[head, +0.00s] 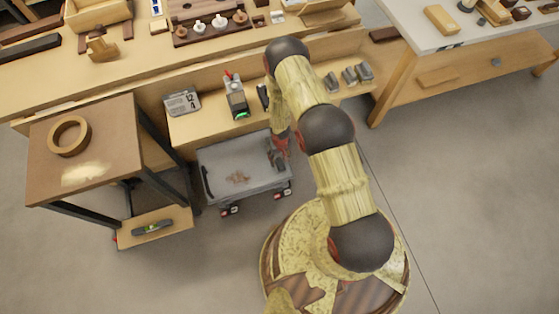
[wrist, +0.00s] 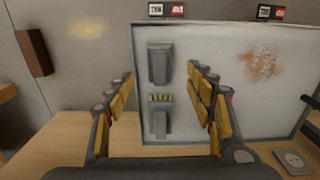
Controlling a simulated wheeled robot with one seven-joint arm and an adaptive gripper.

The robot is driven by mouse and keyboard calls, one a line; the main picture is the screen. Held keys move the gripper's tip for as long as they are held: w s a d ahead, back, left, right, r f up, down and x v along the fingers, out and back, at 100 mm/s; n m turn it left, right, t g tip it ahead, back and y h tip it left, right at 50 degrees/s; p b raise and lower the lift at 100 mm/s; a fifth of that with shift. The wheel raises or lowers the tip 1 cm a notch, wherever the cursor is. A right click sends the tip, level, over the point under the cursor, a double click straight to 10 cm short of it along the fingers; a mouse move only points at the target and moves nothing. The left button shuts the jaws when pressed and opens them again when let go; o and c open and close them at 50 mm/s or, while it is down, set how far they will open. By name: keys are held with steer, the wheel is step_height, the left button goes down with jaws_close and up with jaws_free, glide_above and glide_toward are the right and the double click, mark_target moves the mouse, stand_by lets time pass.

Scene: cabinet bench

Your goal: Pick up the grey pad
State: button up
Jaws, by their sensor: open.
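A dark grey pad (wrist: 159,62) lies in the shallow grey tray (wrist: 235,110), at the tray's left side in the wrist view. A second grey part (wrist: 155,121) and a short yellow strip lie just below it; I cannot tell whether they belong to it. My gripper (wrist: 160,78) is open, with one finger on each side of the grey parts and nothing held. Whether the fingers touch them is unclear. In the head view, my gripper (head: 281,142) hangs over the right end of the tray (head: 240,168), and the grey pad (head: 276,158) shows partly beside it.
Several grey blocks (head: 349,76) sit on the low shelf (head: 210,124) behind the tray. A small table (head: 110,135) with a ring (head: 69,136) is at left. Floor in front is clear.

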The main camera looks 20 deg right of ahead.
mark_target(280, 162)
step_height(280, 162, down, 2)
steer(key=shift+b, duration=0.55)
steer(key=shift+w+f+b, duration=0.2)
steer(key=shift+f+b, duration=0.5)
steer(key=shift+f, duration=0.75)
steer(key=shift+w+f+b, duration=0.2)
steer(key=shift+f+b, duration=0.5)
steer(key=shift+f, duration=0.75)
steer(key=shift+r, duration=0.1)
steer(key=shift+c, duration=0.4)
steer(key=c, duration=1.1)
steer(key=shift+c, duration=0.6)
